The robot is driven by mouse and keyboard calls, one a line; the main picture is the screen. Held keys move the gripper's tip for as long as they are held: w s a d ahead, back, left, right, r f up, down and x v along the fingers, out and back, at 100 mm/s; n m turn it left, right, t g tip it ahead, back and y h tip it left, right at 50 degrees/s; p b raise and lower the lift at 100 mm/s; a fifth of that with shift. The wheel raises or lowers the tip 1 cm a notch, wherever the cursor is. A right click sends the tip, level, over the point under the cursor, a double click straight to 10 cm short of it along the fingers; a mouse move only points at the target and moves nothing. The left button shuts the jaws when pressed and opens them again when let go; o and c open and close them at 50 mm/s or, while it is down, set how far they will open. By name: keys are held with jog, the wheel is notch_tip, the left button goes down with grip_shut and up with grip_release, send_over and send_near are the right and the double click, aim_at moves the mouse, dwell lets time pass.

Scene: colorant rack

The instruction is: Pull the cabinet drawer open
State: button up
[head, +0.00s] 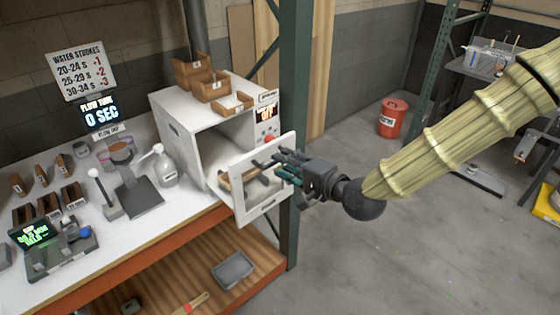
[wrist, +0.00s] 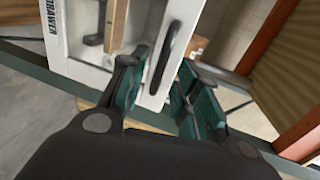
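The white cabinet (head: 183,135) stands on the bench in the head view. Its drawer front (head: 243,205) is a white frame with a window, standing forward of the cabinet body. In the wrist view the drawer front (wrist: 75,72), with a "DRAWER" label, is close ahead. A dark upright bar handle (wrist: 166,55) is on it. My gripper (head: 280,170) is at the drawer front, coming from the right. In the wrist view my gripper (wrist: 160,100) has its fingers apart, one on each side of the handle's lower end. I cannot tell whether either finger touches it.
A green rack post (head: 292,110) stands close behind my gripper. Small wooden boxes (head: 213,85) sit on the cabinet. The floor at right is open, with a red bucket (head: 392,118) farther back.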

jog(key=v, duration=0.8)
jog(key=shift+s+d, duration=0.2)
dwell(0.3)
jog(key=s+d+f+n+g+h+b, duration=0.1)
jog(key=s+d+f+n+g+h, duration=0.25)
jog(key=f, duration=1.15)
jog(key=s+d+f+m+g+h, duration=0.1)
jog(key=s+d+f+g+h, duration=0.2)
jog(key=s+f, duration=0.8)
jog(key=s+d+f+n+g+h, duration=0.2)
jog(key=s+d+f, duration=0.4)
jog(key=f, duration=0.4)
jog(key=s+d+f+n+g+h, duration=0.2)
jog(key=s+d+f+n+h, duration=0.1)
jog(key=s+d+f, duration=0.4)
notch_tip(320, 180, down, 3)
jog(key=shift+s+d+f+n+b, duration=0.25)
jog(key=shift+s+n+b, duration=0.15)
jog(key=shift+s, duration=0.75)
